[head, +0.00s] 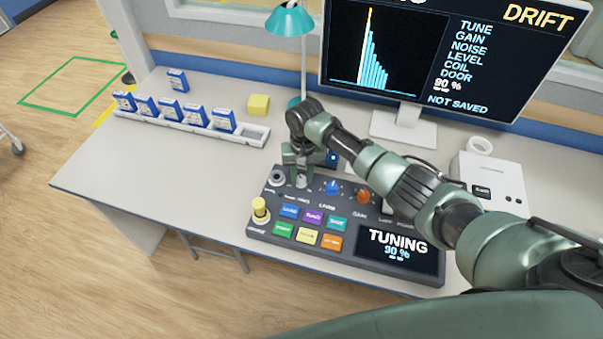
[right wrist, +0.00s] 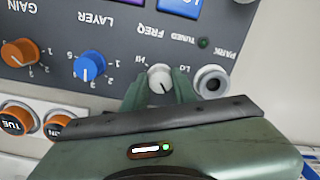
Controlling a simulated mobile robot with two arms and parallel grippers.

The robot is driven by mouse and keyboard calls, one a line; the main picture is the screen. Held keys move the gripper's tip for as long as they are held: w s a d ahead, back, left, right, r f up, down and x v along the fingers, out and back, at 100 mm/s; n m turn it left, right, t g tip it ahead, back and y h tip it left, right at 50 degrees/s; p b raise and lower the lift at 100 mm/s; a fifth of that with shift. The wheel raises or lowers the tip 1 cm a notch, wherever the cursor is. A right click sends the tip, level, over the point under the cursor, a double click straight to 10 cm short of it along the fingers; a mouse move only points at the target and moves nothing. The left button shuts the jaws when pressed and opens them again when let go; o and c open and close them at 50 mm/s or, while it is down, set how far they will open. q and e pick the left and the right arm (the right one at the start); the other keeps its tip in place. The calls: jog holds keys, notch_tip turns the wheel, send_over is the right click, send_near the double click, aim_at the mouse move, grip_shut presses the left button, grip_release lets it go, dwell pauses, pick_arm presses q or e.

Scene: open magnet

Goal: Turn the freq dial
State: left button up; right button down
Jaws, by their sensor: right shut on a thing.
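The freq dial (right wrist: 160,78) is a small pale grey knob with a dark pointer line, between the HI and LO marks in the right wrist view. It sits on the dark grey control console (head: 262,238). My right gripper (head: 301,174) comes down on the console's back left. Its two green fingers are shut on the dial, one on each side. The console's small screen (head: 397,246) reads TUNING and what looks like 90 %. My left gripper is not in view.
A blue layer dial (right wrist: 89,66) and an orange gain dial (right wrist: 19,52) sit beside the freq dial. A grey socket (right wrist: 212,82) marked PARK is on its other side. A yellow-topped lever (head: 260,207) stands at the console's left. The monitor (head: 450,50) shows DRIFT and NOT SAVED.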

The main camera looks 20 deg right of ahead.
aim_at(303, 179)
jog(key=c, duration=1.1)
grip_release()
notch_tip(303, 179, up, 8)
jog(key=shift+d+f+b, duration=0.1)
jog(key=shift+d+b, duration=0.05)
jog(key=shift+b, duration=0.3)
